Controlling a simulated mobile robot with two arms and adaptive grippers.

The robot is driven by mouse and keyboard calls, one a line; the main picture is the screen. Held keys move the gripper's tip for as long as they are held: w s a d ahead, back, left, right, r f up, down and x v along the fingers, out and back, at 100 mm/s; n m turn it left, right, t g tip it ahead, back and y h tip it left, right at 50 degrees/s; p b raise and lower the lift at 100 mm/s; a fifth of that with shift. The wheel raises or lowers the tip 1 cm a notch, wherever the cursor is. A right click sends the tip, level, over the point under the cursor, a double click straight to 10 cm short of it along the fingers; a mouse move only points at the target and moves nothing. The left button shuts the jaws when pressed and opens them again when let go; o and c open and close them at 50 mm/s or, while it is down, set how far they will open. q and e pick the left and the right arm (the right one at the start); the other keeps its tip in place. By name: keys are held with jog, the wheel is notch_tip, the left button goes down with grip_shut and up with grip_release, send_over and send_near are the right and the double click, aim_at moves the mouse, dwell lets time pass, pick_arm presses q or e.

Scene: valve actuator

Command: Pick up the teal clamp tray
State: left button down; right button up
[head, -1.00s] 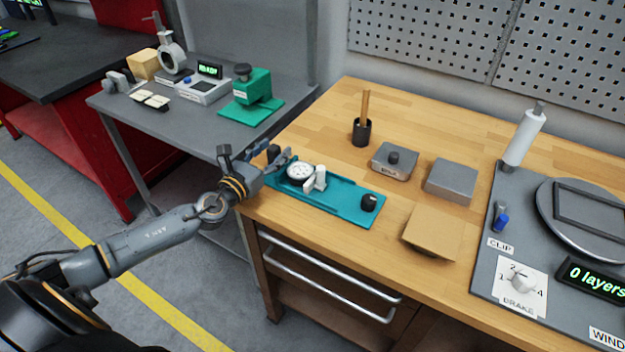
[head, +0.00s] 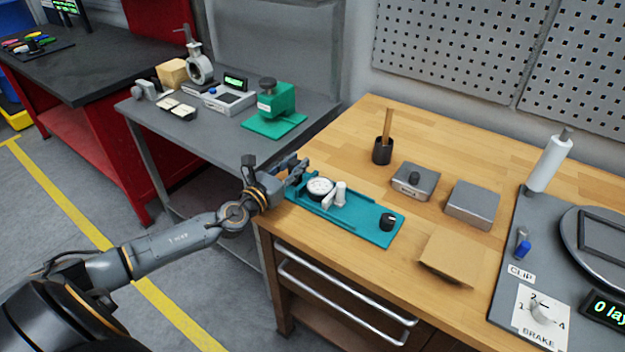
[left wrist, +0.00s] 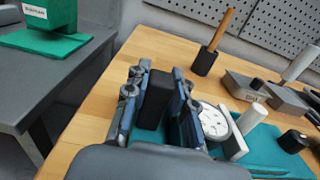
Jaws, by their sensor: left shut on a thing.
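The teal clamp tray (head: 366,226) lies on the wooden bench near its left end. It carries a round white dial (head: 320,187), a white clamp piece (head: 336,196) and a black knob (head: 388,221). My left gripper (head: 298,170) is at the tray's left end. In the left wrist view its two fingers (left wrist: 155,103) are closed on the black upright handle (left wrist: 155,98) at that end, with the dial (left wrist: 213,122) just right of them. The tray appears to rest on the bench; any small gap beneath cannot be told. My right gripper is not in view.
A black cup with a wooden stick (head: 383,150), two grey blocks (head: 415,181) (head: 472,204) and a tan board (head: 447,258) stand close to the tray. A winding station (head: 530,260) fills the right side. A grey table (head: 225,135) with a green press (head: 275,105) is at the left.

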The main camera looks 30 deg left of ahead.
pick_arm(q)
jog(key=shift+r, duration=0.6)
notch_tip(320, 180, up, 3)
jog(key=shift+s+f+p, duration=0.15)
jog(key=shift+p, duration=0.75)
jog(key=s+d+r+p, duration=0.2)
jog(key=s+r+p, duration=0.3)
jog(key=s+r, duration=0.4)
jog(key=shift+s+r, duration=0.15)
jog(key=shift+s, duration=2.1)
jog(key=shift+d, duration=0.1)
